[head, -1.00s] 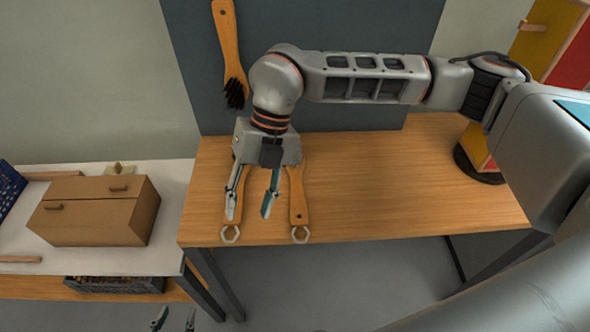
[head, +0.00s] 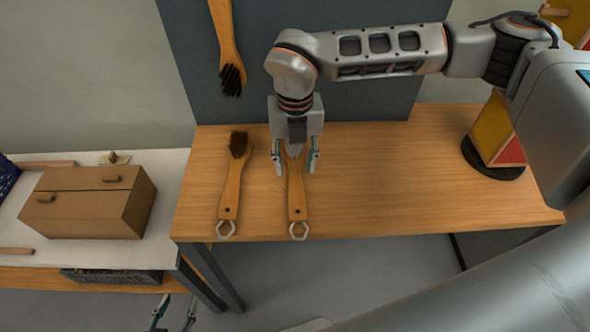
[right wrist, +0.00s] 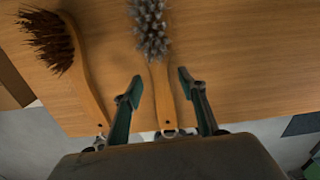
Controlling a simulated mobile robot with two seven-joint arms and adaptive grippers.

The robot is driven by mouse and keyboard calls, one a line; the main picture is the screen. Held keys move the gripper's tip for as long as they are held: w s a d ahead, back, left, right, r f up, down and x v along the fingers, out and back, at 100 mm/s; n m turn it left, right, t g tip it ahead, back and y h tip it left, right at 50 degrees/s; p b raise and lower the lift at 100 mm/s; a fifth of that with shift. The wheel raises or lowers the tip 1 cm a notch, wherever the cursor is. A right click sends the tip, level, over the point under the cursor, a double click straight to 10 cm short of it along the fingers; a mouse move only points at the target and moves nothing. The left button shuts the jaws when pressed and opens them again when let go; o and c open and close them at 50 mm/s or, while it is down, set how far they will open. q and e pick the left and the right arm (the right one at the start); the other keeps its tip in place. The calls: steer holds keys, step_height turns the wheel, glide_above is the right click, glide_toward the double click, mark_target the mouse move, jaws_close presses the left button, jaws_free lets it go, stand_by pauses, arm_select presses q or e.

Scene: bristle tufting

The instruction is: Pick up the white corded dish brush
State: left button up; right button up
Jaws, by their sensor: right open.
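The brush with whitish-grey bristles (right wrist: 150,28) lies on the wooden table; its orange wooden handle (head: 297,203) points to the front edge, with a pale loop at the end. In the head view its bristle end is hidden under my right gripper (head: 296,169). My right gripper is open above this brush. In the right wrist view the handle lies between the two fingers (right wrist: 159,76), with no visible grip on it. My left gripper (head: 174,318) shows only in part at the bottom edge of the head view, fingers apart and empty.
A brush with dark brown bristles (head: 233,175) lies just left on the table (head: 400,180). Another brush (head: 226,45) hangs on the dark panel behind. A cardboard-coloured box (head: 88,205) stands on the white table at left. A yellow-and-red block (head: 494,130) stands at right.

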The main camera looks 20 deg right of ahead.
mark_target(295, 171)
steer(key=shift+f, duration=0.9)
jaws_close()
steer(key=shift+r, duration=0.1)
step_height(295, 171, up, 20)
steer(key=p, duration=0.1)
